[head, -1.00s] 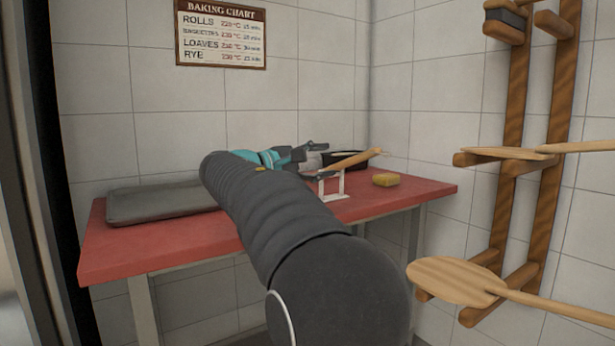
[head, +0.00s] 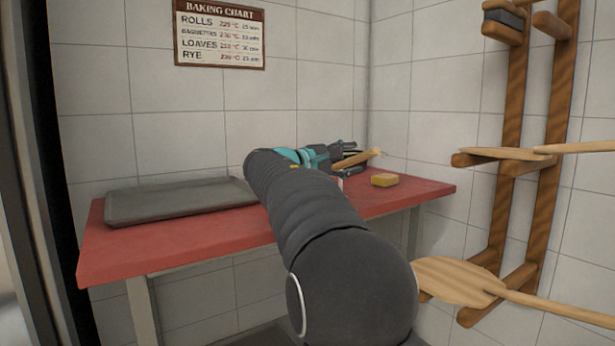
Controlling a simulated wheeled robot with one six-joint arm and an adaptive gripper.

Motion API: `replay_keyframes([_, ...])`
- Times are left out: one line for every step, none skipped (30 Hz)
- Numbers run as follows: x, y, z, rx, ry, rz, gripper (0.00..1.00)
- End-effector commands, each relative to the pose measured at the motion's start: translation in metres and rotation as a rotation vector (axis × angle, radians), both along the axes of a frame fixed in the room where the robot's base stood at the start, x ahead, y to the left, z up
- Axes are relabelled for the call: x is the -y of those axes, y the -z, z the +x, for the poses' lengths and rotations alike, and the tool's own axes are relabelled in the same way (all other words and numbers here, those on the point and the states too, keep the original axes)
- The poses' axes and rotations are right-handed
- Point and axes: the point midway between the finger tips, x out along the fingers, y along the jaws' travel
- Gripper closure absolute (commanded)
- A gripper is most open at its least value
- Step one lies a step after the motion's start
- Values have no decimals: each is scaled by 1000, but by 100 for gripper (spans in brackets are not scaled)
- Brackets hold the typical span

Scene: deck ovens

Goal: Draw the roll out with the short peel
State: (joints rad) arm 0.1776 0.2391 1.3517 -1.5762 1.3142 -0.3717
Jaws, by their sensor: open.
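My gripper (head: 347,158) is open over the right part of the red table, at the far end of my arm. A light wooden piece (head: 368,157), perhaps the handle of the short peel, sticks out to the right between or just behind the fingers; I cannot tell whether they touch it. A white stand (head: 340,180) under it is almost wholly hidden by my arm. A black object (head: 353,155) lies behind the gripper, mostly hidden. No roll and no oven opening show.
The red table (head: 180,245) carries a grey tray (head: 180,200) at left and a yellow sponge (head: 384,180) at right. A wall rack (head: 507,200) at right holds wooden peels, one low (head: 455,283) and one higher (head: 505,154). A baking chart (head: 220,35) hangs behind.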

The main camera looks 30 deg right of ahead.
Motion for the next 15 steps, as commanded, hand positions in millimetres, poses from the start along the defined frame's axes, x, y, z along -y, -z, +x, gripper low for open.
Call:
replay_keyframes([0,0,0,0,0,0,50])
replay_keyframes([0,0,0,0,0,0,50])
replay_keyframes([0,0,0,0,0,0,50])
replay_keyframes([1,0,0,0,1,0,50])
replay_keyframes([2,0,0,0,1,1,50])
replay_keyframes([5,0,0,0,2,0,50])
replay_keyframes([7,0,0,-1,3,0,50])
replay_keyframes([10,0,1,-1,4,1,50])
replay_keyframes([15,0,1,-1,4,0,50])
replay_keyframes([19,-1,2,-1,4,1,50])
replay_keyframes([23,-1,2,-1,4,1,50])
replay_keyframes([29,-2,3,0,4,0,50])
replay_keyframes([34,-2,3,0,4,0,50])
replay_keyframes([38,-2,4,0,4,1,50])
replay_keyframes([43,-2,4,-1,4,1,50])
